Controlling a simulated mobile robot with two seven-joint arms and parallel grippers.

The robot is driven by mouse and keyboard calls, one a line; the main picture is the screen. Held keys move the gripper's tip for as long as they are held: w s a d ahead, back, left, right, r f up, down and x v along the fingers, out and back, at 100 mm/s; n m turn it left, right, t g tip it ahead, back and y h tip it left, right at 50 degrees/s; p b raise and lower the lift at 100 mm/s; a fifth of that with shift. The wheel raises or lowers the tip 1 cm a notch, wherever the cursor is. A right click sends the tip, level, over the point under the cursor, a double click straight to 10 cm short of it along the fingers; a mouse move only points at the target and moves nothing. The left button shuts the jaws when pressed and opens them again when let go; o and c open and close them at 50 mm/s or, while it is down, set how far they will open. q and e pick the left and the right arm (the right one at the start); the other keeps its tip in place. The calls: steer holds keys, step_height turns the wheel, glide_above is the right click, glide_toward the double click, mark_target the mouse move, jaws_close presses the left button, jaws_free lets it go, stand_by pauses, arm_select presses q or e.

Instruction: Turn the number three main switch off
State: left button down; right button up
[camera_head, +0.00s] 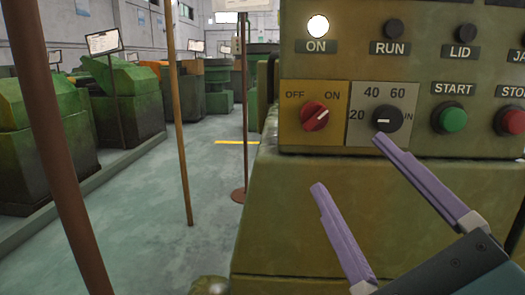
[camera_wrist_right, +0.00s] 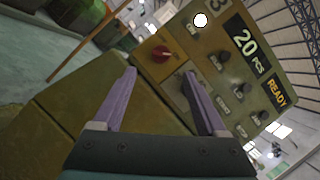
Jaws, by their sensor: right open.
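The main switch (camera_head: 314,116) is a red rotary knob on a yellow plate marked OFF and ON. Its pale pointer line is turned toward the upper right, on the ON side. The white lamp (camera_head: 318,26) above the ON label is lit. The knob also shows in the right wrist view (camera_wrist_right: 160,54), beyond my fingertips, and a partly cut-off 3 is at that view's top edge. My right gripper (camera_head: 348,163), with purple fingers, is open and empty, below and right of the knob in the head view. No contact with the knob shows. My left gripper is not in view.
Right of the switch are a black timer dial (camera_head: 388,119), a green START button (camera_head: 453,118) and a red STOP button (camera_head: 511,121). The machine body (camera_head: 330,220) juts out below the panel. Brown posts (camera_head: 178,110) stand left, with open floor (camera_head: 150,250) around them.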

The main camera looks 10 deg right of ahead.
mark_target(319, 122)
steer(key=p+x, duration=0.1)
steer(key=x, duration=0.8)
steer(key=shift+w+r+p, duration=0.15)
steer(key=shift+w+p, duration=0.05)
steer(key=shift+p, duration=0.2)
jaws_close()
